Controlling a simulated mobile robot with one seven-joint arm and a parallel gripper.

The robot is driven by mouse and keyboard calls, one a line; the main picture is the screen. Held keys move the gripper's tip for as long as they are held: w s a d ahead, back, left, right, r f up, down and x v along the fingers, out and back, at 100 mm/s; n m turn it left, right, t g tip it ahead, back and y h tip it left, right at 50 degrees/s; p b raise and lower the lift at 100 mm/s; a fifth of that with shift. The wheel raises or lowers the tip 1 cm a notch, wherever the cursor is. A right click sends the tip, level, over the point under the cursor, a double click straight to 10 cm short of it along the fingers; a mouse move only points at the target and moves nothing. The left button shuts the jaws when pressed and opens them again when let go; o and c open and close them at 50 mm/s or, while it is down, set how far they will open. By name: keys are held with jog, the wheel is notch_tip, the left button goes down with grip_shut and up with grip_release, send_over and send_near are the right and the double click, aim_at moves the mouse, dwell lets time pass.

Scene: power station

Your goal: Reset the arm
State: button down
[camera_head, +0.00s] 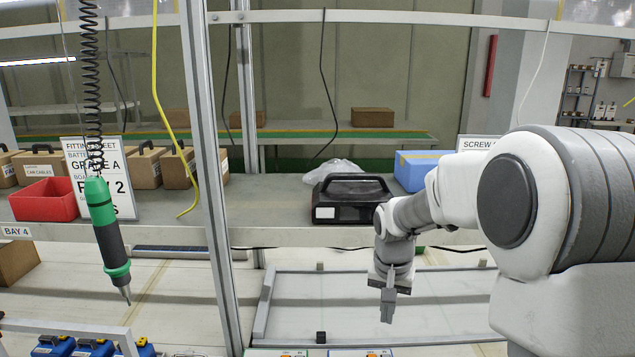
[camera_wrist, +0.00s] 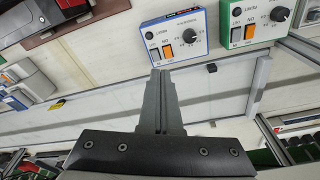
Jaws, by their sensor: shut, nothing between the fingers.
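My arm reaches in from the right in the head view, bent downward at the wrist. My gripper (camera_head: 388,305) points down above the white work surface, in front of the black case. In the wrist view my gripper (camera_wrist: 158,75) shows its two grey fingers pressed together with nothing between them. The fingertips appear near the lower edge of a blue-framed control box (camera_wrist: 180,35) in that view; I cannot tell the gap between them.
A black case (camera_head: 350,213), a blue box (camera_head: 415,170) and a red bin (camera_head: 45,200) stand on the shelf. A green screwdriver (camera_head: 107,235) hangs at left beside a metal post (camera_head: 208,170). A green-framed control box (camera_wrist: 255,20) adjoins the blue one.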

jog(key=s+r+n+t, duration=0.2)
jog(key=s+r, duration=0.8)
jog(key=s, duration=0.1)
jog(key=s+r+n+t, duration=0.2)
jog(key=s, duration=1.2)
jog(key=shift+r+y, duration=0.3)
jog(key=shift+a, duration=0.2)
